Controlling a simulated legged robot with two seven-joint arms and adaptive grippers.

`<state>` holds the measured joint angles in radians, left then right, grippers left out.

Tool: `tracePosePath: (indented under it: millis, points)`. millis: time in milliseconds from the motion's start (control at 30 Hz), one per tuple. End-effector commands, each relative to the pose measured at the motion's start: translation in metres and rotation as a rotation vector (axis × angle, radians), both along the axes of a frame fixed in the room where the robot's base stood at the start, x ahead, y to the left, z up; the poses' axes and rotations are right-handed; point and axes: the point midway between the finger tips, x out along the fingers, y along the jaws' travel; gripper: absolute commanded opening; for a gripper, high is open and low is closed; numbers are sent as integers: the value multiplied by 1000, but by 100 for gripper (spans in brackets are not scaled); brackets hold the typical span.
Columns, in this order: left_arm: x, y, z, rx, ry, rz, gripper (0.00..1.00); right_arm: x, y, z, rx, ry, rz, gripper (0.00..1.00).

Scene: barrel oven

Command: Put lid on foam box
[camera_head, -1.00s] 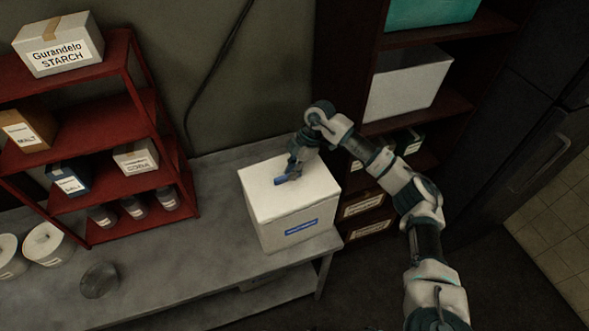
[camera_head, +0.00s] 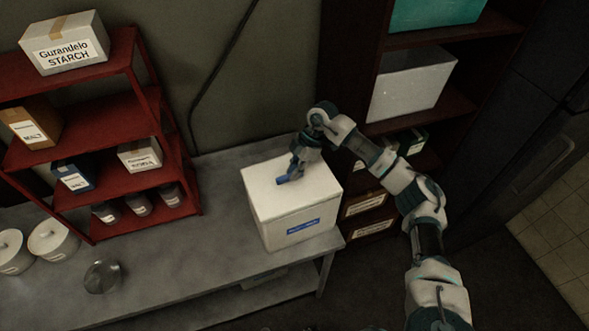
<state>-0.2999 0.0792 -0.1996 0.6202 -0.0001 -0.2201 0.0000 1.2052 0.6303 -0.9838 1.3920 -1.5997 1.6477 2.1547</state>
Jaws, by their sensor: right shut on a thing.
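The white foam box (camera_head: 297,228) with a blue label on its front stands at the right end of the grey table. The white lid (camera_head: 265,182) lies over the top of the box, and its edges look roughly in line with the walls. A blue handle (camera_head: 284,180) is on top of the lid. My right gripper (camera_head: 291,174) is at the middle of the lid, shut on the blue handle; its fingers are small and partly hidden by the wrist. My left gripper is not in view.
The grey table (camera_head: 185,255) has free room left of the box. A glass jar (camera_head: 102,276) and white canisters (camera_head: 52,242) stand further left. A red shelf (camera_head: 100,200) with boxes and jars stands behind them. A dark red shelf (camera_head: 440,115) rises behind the right arm.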

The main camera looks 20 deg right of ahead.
Motion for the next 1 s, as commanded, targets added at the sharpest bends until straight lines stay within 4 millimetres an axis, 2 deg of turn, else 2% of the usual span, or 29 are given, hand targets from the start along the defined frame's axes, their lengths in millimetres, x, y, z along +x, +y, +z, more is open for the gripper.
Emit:
tracePosePath:
  millis: [367,400,500,700,767,800,833,1000]
  points:
    - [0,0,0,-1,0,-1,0,0,-2,-2,-3,2,-1,0]
    - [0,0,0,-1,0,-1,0,0,-2,-2,-3,2,-1,23]
    - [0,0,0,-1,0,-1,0,0,-2,-1,-3,1,-1,45]
    - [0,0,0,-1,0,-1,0,0,-2,-1,-1,0,-1,45]
    - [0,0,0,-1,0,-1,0,0,-2,-1,-1,0,-1,57]
    - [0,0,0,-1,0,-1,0,0,-2,0,-1,0,-1,68]
    - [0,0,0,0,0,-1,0,0,-2,0,-1,-1,-1,70]
    - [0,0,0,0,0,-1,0,0,-2,0,-1,-1,-1,70]
